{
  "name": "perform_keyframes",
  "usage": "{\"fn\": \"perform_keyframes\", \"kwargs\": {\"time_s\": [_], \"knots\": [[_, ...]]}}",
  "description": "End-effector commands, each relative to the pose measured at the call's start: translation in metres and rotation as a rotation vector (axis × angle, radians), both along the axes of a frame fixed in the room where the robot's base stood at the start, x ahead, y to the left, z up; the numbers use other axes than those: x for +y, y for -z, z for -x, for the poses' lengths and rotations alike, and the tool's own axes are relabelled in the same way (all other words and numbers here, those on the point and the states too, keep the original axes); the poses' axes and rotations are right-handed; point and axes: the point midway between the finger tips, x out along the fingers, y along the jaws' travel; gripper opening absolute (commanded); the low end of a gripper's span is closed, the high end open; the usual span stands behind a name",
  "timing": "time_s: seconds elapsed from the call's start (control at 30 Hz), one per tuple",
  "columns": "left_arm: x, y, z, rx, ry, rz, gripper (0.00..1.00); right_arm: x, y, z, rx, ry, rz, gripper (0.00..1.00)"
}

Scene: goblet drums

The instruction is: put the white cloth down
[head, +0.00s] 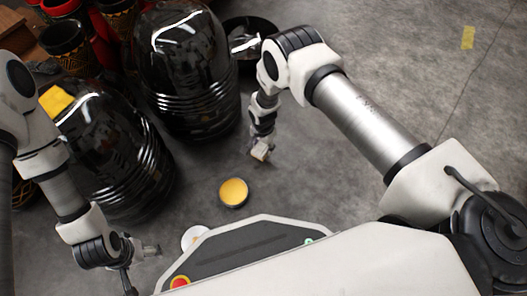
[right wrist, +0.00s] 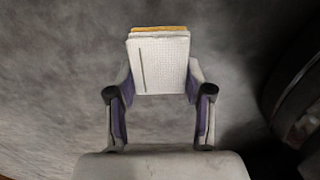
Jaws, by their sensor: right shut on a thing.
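The white cloth (right wrist: 160,65) is a folded, textured pad with a yellow-orange layer along its far edge. My right gripper (right wrist: 160,88) is shut on it in the right wrist view, with a finger on each side. In the head view my right gripper (head: 262,150) points down over the grey floor, right of the black drums; the cloth is too small there to tell clearly from the fingertips. My left gripper (head: 140,264) is low at the left, its fingers apart, with nothing seen between them.
Two glossy black drums (head: 190,75) (head: 112,150) stand at left, the nearer with a yellow cloth (head: 57,100) on it. A yellow tin (head: 233,192) and white disc (head: 194,237) lie near my base. A black round tray (head: 262,27) is behind. Floor at right is mostly clear.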

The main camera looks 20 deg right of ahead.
Motion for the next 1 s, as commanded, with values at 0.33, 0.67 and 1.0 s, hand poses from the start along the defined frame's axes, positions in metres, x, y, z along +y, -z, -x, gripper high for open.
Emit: {"fn": "perform_keyframes", "kwargs": {"time_s": [0.33, 0.67, 1.0], "knots": [[0.001, 0.026, -0.002, -0.004, -0.006, -0.001, 0.86, -0.002, 0.035, -0.001, -0.001, 0.001, 0.000, 0.07], [0.001, 0.029, -0.002, -0.004, -0.006, -0.001, 0.86, -0.002, 0.038, -0.001, -0.001, 0.001, 0.001, 0.76], [0.001, 0.023, -0.001, -0.004, -0.006, -0.001, 0.86, -0.001, 0.032, -0.001, -0.001, 0.001, 0.001, 0.76]]}}
